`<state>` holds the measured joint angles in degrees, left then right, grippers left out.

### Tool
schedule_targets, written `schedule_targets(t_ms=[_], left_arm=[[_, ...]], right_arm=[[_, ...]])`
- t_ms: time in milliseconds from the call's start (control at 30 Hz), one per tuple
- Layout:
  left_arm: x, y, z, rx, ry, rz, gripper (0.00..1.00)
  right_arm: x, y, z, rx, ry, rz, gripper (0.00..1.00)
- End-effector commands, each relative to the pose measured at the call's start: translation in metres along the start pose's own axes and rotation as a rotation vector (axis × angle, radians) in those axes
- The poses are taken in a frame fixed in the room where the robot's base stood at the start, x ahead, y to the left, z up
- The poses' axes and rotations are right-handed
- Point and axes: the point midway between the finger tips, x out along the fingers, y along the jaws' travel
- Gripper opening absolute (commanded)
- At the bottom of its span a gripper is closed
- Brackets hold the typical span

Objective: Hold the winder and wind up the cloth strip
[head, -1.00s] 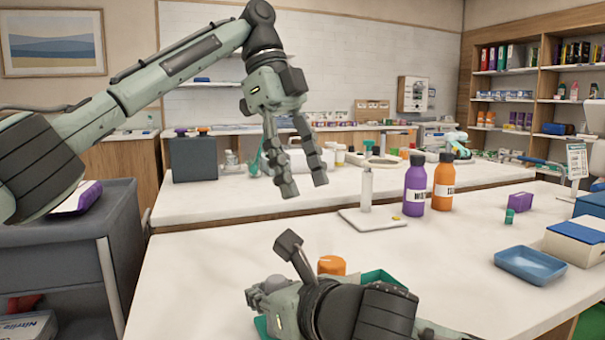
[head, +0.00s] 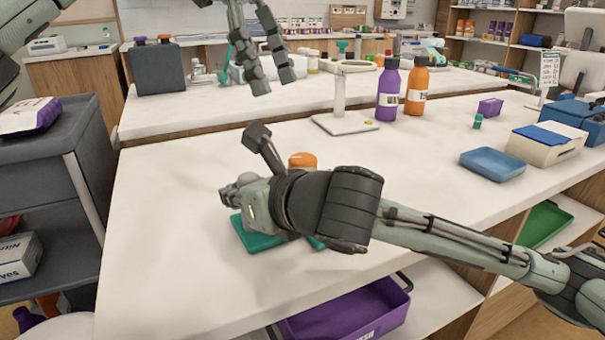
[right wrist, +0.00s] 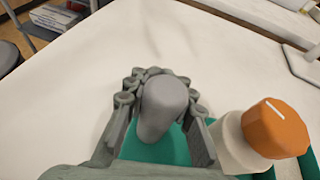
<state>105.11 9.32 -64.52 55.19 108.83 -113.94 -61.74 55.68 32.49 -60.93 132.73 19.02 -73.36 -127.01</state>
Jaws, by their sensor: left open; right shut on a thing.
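My left gripper (head: 272,88) hangs in the air at the top of the head view, open and empty, its fingers pointing down over the far side of the table. My right gripper (head: 230,195) is low over the near table. In the right wrist view its fingers are closed around a smooth grey rounded thing (right wrist: 163,105); I cannot tell for sure whether this is the winder. It is above a green tray or mat (head: 258,242), which is partly hidden by my right arm. I cannot make out a cloth strip.
A white stand with a post (head: 340,95), a purple bottle (head: 388,92) and an orange bottle (head: 417,90) are further back. A blue tray (head: 493,164) lies right. The left tabletop is bare.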

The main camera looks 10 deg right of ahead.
Motion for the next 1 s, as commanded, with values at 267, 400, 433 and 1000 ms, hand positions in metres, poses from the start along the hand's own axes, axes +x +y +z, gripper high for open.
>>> schedule_targets(t_ms=[267,400,433,1000], left_arm=[[0.005,0.021,-0.008,-0.464,-0.057,-0.173,0.56],[0.007,0.032,-0.014,-0.692,-0.037,-0.277,0.56],[0.007,0.035,-0.015,-0.734,-0.03,-0.296,0.56],[0.041,0.037,-0.016,-0.983,0.035,-0.403,0.56]], right_arm=[[0.0,0.0,0.0,0.0,0.0,0.0,0.0],[0.0,0.0,0.0,0.0,0.0,0.0,0.0],[0.0,0.0,0.0,-0.001,0.0,0.0,0.0],[0.0,0.0,0.0,-0.001,0.0,0.0,0.0]])
